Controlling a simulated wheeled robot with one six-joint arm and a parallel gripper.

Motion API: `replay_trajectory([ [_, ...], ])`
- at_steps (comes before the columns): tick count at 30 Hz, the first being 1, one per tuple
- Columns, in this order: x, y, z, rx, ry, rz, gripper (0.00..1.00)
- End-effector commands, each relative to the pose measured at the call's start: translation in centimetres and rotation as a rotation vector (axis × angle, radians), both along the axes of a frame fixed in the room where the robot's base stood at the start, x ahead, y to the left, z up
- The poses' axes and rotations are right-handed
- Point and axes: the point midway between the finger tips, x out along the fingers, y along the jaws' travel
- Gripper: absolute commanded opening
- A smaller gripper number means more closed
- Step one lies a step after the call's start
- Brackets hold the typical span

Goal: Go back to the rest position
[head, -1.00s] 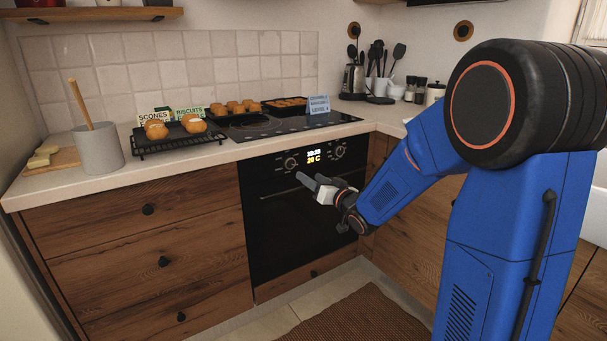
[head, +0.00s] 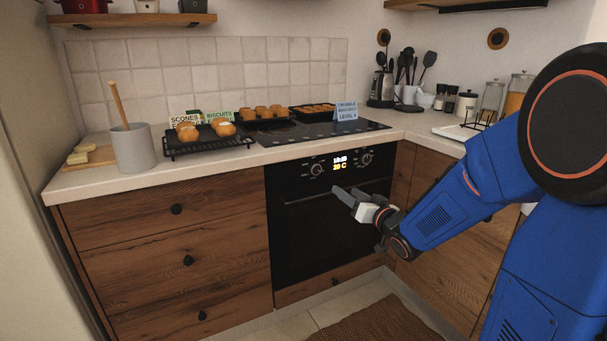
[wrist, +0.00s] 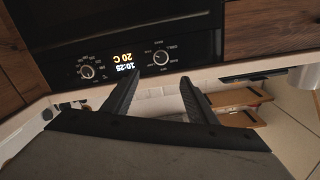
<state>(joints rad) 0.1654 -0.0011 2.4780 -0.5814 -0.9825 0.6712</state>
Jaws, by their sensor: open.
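My gripper (head: 347,198) is in front of the black oven (head: 318,235) in the head view, at about the height of the oven handle. Its jaws are open and nothing is between them. In the wrist view my gripper (wrist: 158,88) shows two dark fingers spread apart. The oven panel (wrist: 130,62) appears upside down there, with a lit display and two knobs. The oven door is shut. I cannot tell from these views whether a finger touches the oven.
The counter (head: 238,161) holds a black rack (head: 207,144) with baked goods, a grey crock (head: 133,150) and a blue sign (head: 346,111). Wooden drawers (head: 165,216) stand left of the oven. A brown rug (head: 375,322) lies on the floor.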

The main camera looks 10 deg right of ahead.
Motion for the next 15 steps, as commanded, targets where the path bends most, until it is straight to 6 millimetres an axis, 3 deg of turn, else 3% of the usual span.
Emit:
replay_trajectory([
  [8,-2.4,-1.8,0.6,-0.126,0.113,-0.123,0.53],
  [15,-7.7,-4.1,0.1,-0.256,0.307,-0.248,0.53],
])
